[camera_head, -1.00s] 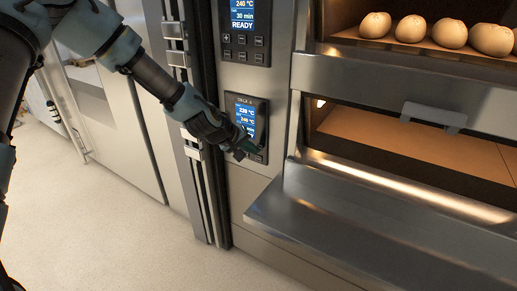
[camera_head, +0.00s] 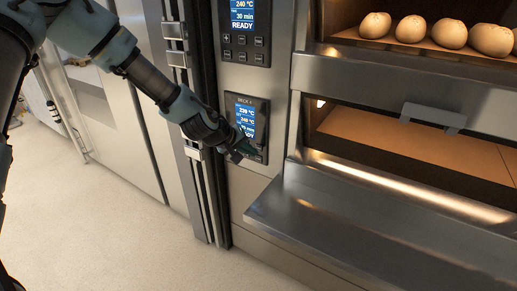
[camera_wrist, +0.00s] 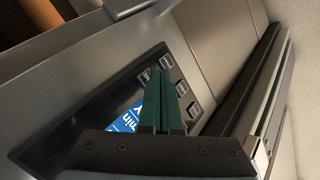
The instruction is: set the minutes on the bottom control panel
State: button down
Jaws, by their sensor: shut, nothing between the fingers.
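The bottom control panel (camera_head: 262,112) is a dark panel with a lit blue screen on the steel front, left of the lower oven chamber. Its screen shows temperatures and part of a minutes line. My gripper (camera_head: 246,146) is in front of the panel's lower part and hides some of the screen and buttons. In the wrist view the green fingers of my gripper (camera_wrist: 162,78) are shut together and empty, pointing at the button area. Several dark buttons (camera_wrist: 167,61) show around the fingertips, and part of the blue screen (camera_wrist: 130,119) shows left of them. I cannot tell whether the fingertips touch a button.
The upper control panel (camera_head: 246,52) reads 240 °C, 30 min, READY. The lower oven door (camera_head: 385,225) is folded down to the right and juts out beside the panel. Bread rolls (camera_head: 410,29) sit in the upper chamber. The floor at lower left is clear.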

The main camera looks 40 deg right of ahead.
jog(key=shift+w+d, duration=0.1)
jog(key=shift+d, duration=0.15)
jog(key=shift+w+d, duration=0.1)
jog(key=shift+d, duration=0.25)
dwell(0.8)
jog(key=shift+a, duration=0.1)
jog(key=shift+s+a, duration=0.2)
jog(key=shift+a, duration=0.45)
jog(key=shift+s+a+p, duration=0.1)
jog(key=shift+s+a, duration=0.1)
jog(key=shift+a, duration=0.6)
jog(key=shift+s+a+p, duration=0.1)
jog(key=shift+s+a, duration=0.15)
jog(key=shift+a, duration=0.6)
jog(key=shift+s+a+p, duration=0.1)
jog(key=shift+s+a, duration=0.1)
jog(key=shift+a, duration=0.6)
